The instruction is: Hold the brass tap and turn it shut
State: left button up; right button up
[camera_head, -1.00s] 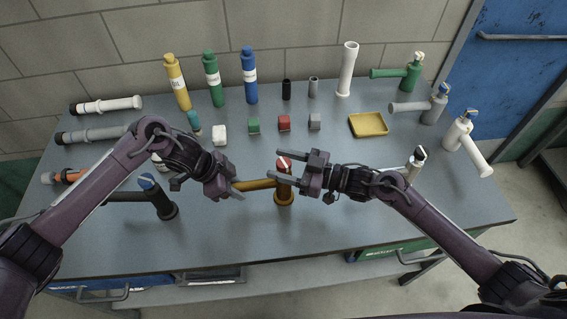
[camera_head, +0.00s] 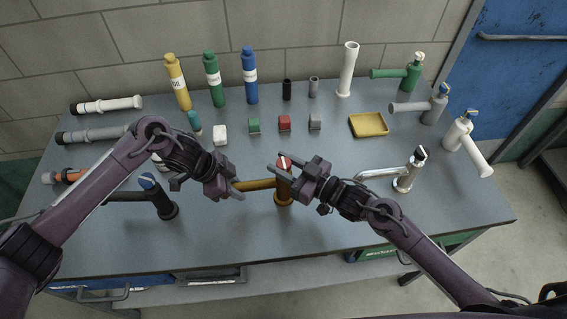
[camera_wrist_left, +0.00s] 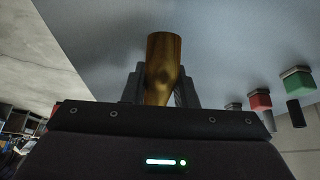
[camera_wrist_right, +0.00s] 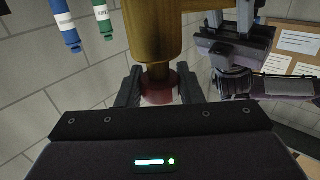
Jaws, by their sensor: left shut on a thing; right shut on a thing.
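The brass tap (camera_head: 284,193) stands upright at the front middle of the bench, its spout (camera_head: 256,184) pointing left. My left gripper (camera_head: 236,188) is shut on the spout's outer part; the left wrist view shows the spout (camera_wrist_left: 163,62) between the fingers (camera_wrist_left: 160,85). My right gripper (camera_head: 284,167) is shut on the red knob (camera_head: 284,161) on top of the tap. In the right wrist view the red knob (camera_wrist_right: 158,92) sits between the fingers (camera_wrist_right: 158,88), partly hidden, with the brass body (camera_wrist_right: 152,30) beyond it.
A blue-topped dark tap (camera_head: 160,196) stands left of the brass tap, and a chrome tap (camera_head: 408,176) stands right. Small blocks (camera_head: 284,122), a yellow tray (camera_head: 367,125) and bottles (camera_head: 212,78) are farther back. The bench front near the brass tap is clear.

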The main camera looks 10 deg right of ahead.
jog(key=o, duration=1)
jog(key=shift+c, duration=0.2)
jog(key=v, duration=1.2)
pick_arm(q)
jog(key=o, duration=1)
